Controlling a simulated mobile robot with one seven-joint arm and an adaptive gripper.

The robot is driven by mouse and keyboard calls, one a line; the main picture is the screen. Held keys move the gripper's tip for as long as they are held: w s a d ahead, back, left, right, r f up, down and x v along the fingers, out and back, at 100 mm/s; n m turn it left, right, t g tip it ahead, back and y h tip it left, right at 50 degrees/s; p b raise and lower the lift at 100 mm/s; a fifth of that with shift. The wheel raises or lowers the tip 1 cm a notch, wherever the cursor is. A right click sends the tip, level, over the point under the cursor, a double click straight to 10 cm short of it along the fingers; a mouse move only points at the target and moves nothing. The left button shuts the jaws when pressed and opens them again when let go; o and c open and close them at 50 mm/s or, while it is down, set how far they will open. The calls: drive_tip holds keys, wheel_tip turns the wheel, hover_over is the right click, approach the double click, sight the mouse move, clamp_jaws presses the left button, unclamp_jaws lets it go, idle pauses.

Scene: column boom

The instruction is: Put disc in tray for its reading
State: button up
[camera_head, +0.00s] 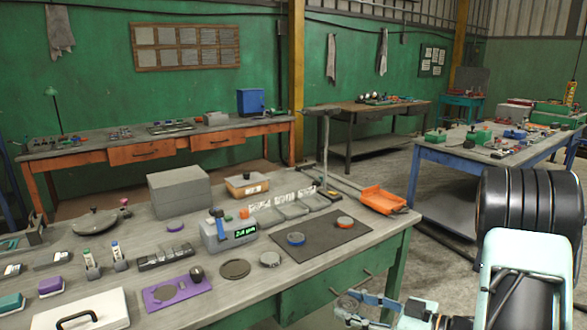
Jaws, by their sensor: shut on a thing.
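My gripper (352,301) is low in front of the bench's right front corner, beyond the tabletop edge. It is shut on a small, greyish round thing that looks like a disc (348,302); the fingers partly hide it. A grey meter (225,235) with a green lit display stands on the bench; the display seems to read "2.4 µm", but the digits are small. Behind it is a row of grey trays (290,212) with white labels whose text I cannot read. An orange tray (383,198) lies near the bench's back right corner.
A dark mat (320,247) holds a blue-edged disc (295,239) and an orange-edged disc (345,221). A grey disc (271,259) and a dark round pad (235,268) lie left of it. A thin post (325,150) rises behind the trays. The bench's right front corner is clear.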

sight(354, 307)
wheel_tip(354, 307, up, 12)
drive_tip(key=p, duration=1.4)
drive_tip(key=shift+r+p, duration=0.15)
drive_tip(key=shift+p, duration=0.25)
drive_tip(key=shift+w+d, duration=0.1)
drive_tip(key=shift+d, duration=0.05)
